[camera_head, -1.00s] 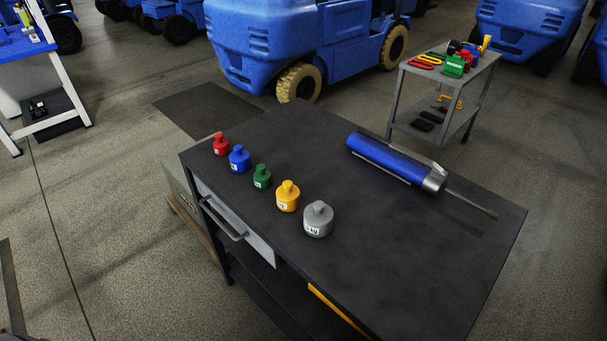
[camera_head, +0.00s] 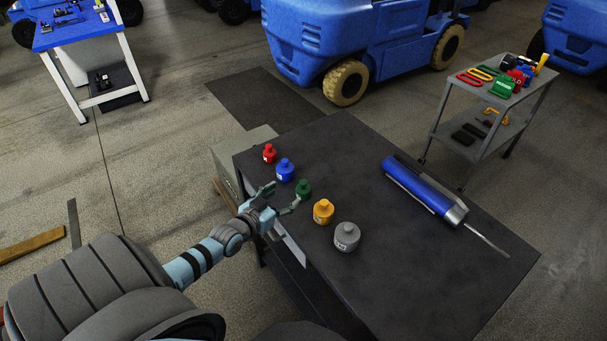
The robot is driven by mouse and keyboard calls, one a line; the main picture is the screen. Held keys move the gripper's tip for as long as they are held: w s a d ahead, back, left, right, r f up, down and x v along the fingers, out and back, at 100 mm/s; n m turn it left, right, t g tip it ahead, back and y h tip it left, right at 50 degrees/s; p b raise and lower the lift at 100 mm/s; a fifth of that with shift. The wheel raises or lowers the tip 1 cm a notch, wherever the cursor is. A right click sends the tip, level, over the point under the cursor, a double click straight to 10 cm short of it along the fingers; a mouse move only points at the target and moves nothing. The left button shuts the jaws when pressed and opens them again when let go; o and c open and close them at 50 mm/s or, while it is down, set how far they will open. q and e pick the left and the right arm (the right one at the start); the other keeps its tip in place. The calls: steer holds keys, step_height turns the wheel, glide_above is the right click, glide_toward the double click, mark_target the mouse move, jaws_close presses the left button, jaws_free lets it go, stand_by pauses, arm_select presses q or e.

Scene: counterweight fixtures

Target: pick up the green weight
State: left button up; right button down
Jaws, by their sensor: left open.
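The green weight (camera_head: 304,188) stands upright on the dark tabletop, in the middle of a slanted row of weights. A red weight (camera_head: 269,154) and a blue weight (camera_head: 285,170) stand to its upper left. A yellow weight (camera_head: 323,211) and a larger grey weight (camera_head: 347,237) stand to its lower right. My left gripper (camera_head: 284,197) reaches in from the left over the table's edge. Its fingers are spread toward the green weight, with nothing held. One fingertip is close to the green weight; I cannot tell whether they touch. My right gripper is not in view.
A blue cylindrical tool (camera_head: 425,187) with a thin rod lies on the right half of the table (camera_head: 420,265). A grey cart (camera_head: 480,112) with coloured items stands behind at right. The table's front right is clear.

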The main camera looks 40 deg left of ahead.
mark_target(301, 187)
arm_select(q)
steer(key=b+x, duration=0.2)
steer(key=x, duration=0.1)
steer(key=b+x, duration=0.2)
steer(key=x, duration=0.2)
steer(key=d+f+b+x, duration=0.1)
steer(key=b+x, duration=0.1)
steer(key=x, duration=0.2)
steer(key=shift+s+f+b, duration=0.15)
steer(key=shift+b, duration=0.15)
steer(key=shift+a, duration=0.1)
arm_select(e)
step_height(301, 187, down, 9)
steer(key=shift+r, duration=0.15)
arm_select(q)
steer(key=shift+r, duration=0.25)
jaws_close()
